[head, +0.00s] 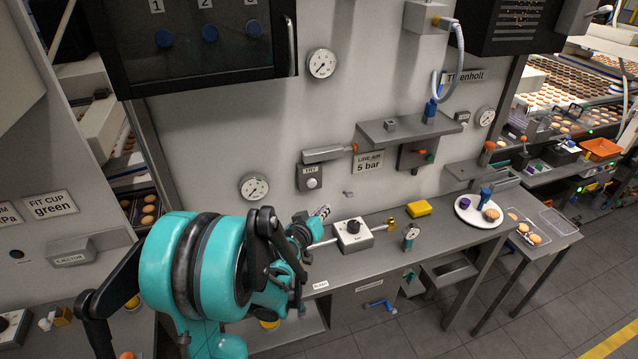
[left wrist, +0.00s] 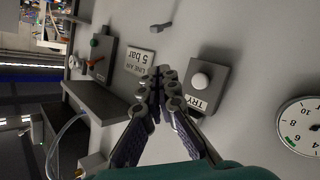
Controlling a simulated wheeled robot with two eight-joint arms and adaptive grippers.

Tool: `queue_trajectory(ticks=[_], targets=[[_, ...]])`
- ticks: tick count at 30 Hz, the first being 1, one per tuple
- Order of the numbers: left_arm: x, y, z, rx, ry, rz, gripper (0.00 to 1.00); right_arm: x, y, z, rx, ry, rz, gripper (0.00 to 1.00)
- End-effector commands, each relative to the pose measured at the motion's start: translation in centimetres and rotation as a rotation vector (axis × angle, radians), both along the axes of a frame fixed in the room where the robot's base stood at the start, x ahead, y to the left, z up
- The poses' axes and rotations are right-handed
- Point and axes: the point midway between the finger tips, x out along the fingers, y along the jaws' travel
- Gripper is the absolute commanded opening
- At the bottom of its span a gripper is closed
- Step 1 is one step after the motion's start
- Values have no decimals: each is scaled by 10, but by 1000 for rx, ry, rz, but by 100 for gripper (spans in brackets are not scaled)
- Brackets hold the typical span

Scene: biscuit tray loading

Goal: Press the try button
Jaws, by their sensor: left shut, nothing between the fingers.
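The try button is a round white knob (head: 312,183) on a small grey box with a TRY label, fixed to the grey wall panel. In the left wrist view the button (left wrist: 200,81) is in clear sight, with its label upside down. My left gripper (head: 323,212) is shut and empty, with its fingertips just below the button box in the head view. In the left wrist view the closed fingertips (left wrist: 168,84) show beside the button box, not over the knob. Contact with the wall cannot be told. My right gripper is not in view.
A LINE AIR 5 bar sign (head: 368,162) and a grey shelf (head: 408,128) are right of the button. A gauge (head: 254,187) is to its left.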

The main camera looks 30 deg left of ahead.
Motion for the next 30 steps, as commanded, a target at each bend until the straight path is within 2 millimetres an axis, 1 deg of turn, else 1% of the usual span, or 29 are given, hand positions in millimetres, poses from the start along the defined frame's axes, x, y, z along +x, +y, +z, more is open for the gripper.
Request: queue_trajectory(ticks=[5, 8, 11, 21, 27, 30], targets=[[1, 1, 0, 0, 1, 0, 0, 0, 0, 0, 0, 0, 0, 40], [4, 5, 0, 1, 1, -1, 0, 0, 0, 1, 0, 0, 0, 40], [11, 13, 1, -1, 0, 1, 0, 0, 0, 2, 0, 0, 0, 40], [42, 49, 1, 0, 0, 1, 0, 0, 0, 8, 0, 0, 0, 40], [54, 62, 0, 0, 2, -1, 0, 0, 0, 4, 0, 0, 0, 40], [56, 65, 0, 0, 2, -1, 0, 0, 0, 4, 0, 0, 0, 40]])
